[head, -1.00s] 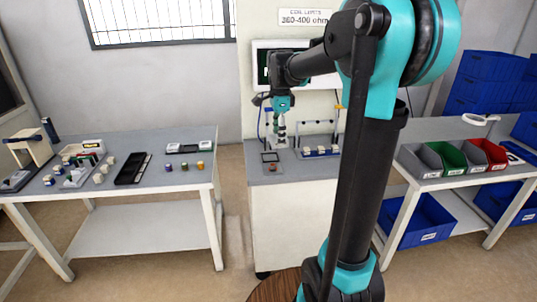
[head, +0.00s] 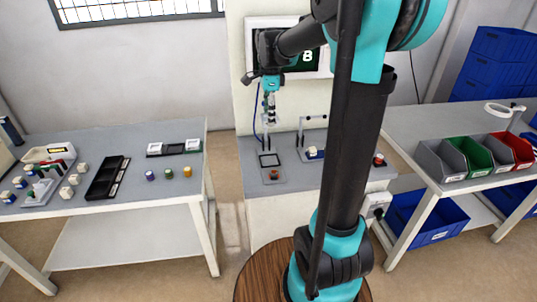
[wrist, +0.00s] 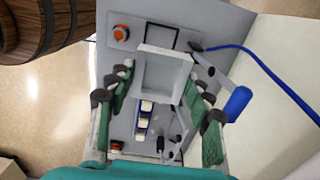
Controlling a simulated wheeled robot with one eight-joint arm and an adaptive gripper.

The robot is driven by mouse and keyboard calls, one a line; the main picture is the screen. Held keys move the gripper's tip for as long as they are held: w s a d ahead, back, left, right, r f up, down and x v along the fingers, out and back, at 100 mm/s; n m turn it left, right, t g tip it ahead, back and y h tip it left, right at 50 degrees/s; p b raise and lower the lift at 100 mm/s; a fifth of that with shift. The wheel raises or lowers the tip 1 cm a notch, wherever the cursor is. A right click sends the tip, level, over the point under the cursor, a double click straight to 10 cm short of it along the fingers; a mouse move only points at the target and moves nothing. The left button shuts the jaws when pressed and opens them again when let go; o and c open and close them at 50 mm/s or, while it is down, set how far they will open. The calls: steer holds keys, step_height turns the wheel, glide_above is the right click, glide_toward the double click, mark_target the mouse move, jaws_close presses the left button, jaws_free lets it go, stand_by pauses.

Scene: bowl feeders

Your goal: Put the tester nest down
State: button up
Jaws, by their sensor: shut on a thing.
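My gripper (head: 271,112) hangs over the middle bench in the head view, above a black-outlined square (head: 269,160). In the wrist view, my gripper (wrist: 163,98) has its green-padded fingers on either side of a pale, frame-like piece (wrist: 165,50), apparently the tester nest, and is shut on it. It looks apart from the bench in the head view. The black-outlined square also shows in the wrist view (wrist: 155,37), partly behind the pale frame. The nest's underside is hidden.
A red button (head: 274,174) sits in front of the square. A blue-handled lever (wrist: 237,103) and blue cable (wrist: 250,55) are close by in the wrist view. A blue fixture with pale blocks (wrist: 146,115) stands on the bench. A screen (head: 300,55) hangs behind.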

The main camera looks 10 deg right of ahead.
mark_target(269, 161)
step_height(269, 161, down, 17)
stand_by(0.4)
steer(key=shift+f, duration=0.15)
steer(key=o, duration=1.3)
steer(key=shift+c, duration=0.2)
step_height(269, 161, up, 12)
steer(key=f, duration=0.1)
steer(key=s+d+f+n+t, duration=0.2)
steer(key=s+f+n, duration=0.3)
steer(key=s+n, duration=0.4)
steer(key=s+d+f+n+t, duration=0.2)
steer(key=s+f+n, duration=0.3)
steer(key=s+n, duration=0.4)
steer(key=s, duration=0.4)
